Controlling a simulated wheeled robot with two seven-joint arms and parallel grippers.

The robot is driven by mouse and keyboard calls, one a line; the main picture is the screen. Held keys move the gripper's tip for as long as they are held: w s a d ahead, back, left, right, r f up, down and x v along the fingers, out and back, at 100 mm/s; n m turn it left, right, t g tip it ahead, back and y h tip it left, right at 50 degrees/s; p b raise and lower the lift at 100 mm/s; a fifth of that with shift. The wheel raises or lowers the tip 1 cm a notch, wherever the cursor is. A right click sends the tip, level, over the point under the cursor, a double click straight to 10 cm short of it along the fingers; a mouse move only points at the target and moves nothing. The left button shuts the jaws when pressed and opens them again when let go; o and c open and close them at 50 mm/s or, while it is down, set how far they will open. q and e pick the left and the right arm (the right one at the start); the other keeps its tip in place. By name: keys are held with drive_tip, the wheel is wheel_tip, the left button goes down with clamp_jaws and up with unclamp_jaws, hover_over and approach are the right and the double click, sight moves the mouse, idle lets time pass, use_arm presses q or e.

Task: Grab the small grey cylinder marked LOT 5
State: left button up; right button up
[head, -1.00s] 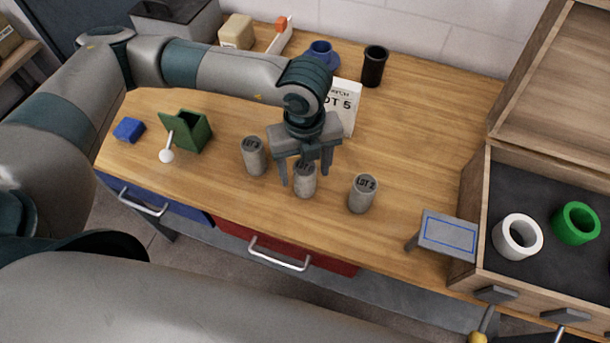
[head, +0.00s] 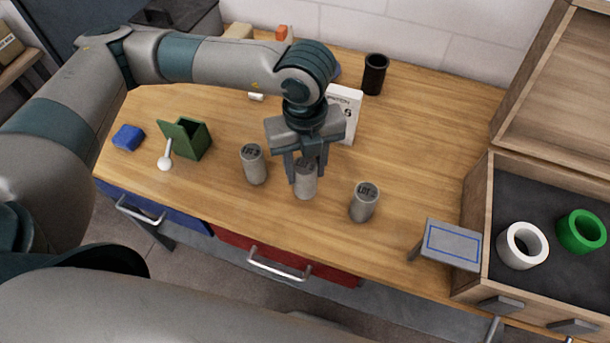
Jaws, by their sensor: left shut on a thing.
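Three small grey cylinders stand upright in a row on the wooden bench. My left gripper (head: 306,175) points down, shut on the middle cylinder (head: 305,190), with a finger on each side of its upper part. The middle cylinder's mark is mostly hidden by the gripper, so I cannot read its number. The left cylinder (head: 254,165) has a LOT mark whose digit is too small to be sure of. The right cylinder (head: 364,202) appears to read LOT 2. A white card (head: 343,112) stands behind the gripper, partly covered by it. My right gripper is not in view.
A green open box (head: 188,140), a white-knobbed lever (head: 165,162) and a blue block (head: 129,137) sit at left. A black cup (head: 375,74) stands behind. A small grey stand (head: 451,243) and a wooden crate (head: 472,225) holding white and green rings are at right.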

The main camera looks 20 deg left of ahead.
use_arm(q)
wheel_tip(320, 180, up, 5)
drive_tip(key=shift+r+b, duration=0.1)
drive_tip(key=shift+b, duration=0.7)
drive_tip(key=shift+r, duration=0.7)
